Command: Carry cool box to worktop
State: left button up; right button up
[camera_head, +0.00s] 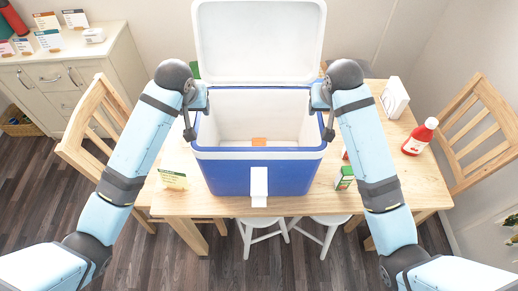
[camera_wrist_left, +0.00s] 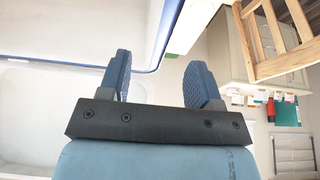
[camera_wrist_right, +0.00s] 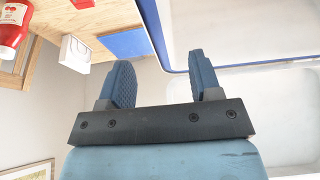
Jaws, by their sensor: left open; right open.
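The blue cool box (camera_head: 222,176) stands on the wooden table (camera_head: 375,180). Its white lid (camera_head: 258,42) is raised at the back, and a small orange item (camera_head: 259,142) shows at its front inside. My left gripper (camera_head: 190,128) is at the box's left rim, and my right gripper (camera_head: 328,128) is at its right rim. In the left wrist view the open fingers (camera_wrist_left: 160,66) straddle the line of the side wall. In the right wrist view the open fingers (camera_wrist_right: 160,68) do the same. Neither visibly grips the wall; contact cannot be told.
A pale cabinet with a worktop (camera_head: 72,50) holding cards stands at the back left. A red bottle (camera_head: 420,137), a white holder (camera_head: 395,98) and a green carton (camera_head: 344,178) stand right of the box. A card (camera_head: 173,180) stands left. Chairs (camera_head: 95,125) and stools (camera_head: 262,228) surround the table.

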aim_at(200, 115)
pick_arm(q)
jog(key=x, duration=0.7)
jog(key=shift+w+f, duration=0.2)
jog(key=shift+f, duration=0.1)
pick_arm(e)
jog(key=x, duration=0.7)
jog(key=shift+w+f, duration=0.2)
jog(key=shift+f, duration=0.1)
pick_arm(q)
grip_shut()
pick_arm(e)
grip_shut()
pick_arm(q)
jog(key=shift+w+r, duration=0.15)
jog(key=shift+r, duration=0.15)
pick_arm(e)
jog(key=shift+w+r, duration=0.15)
jog(key=shift+r, duration=0.15)
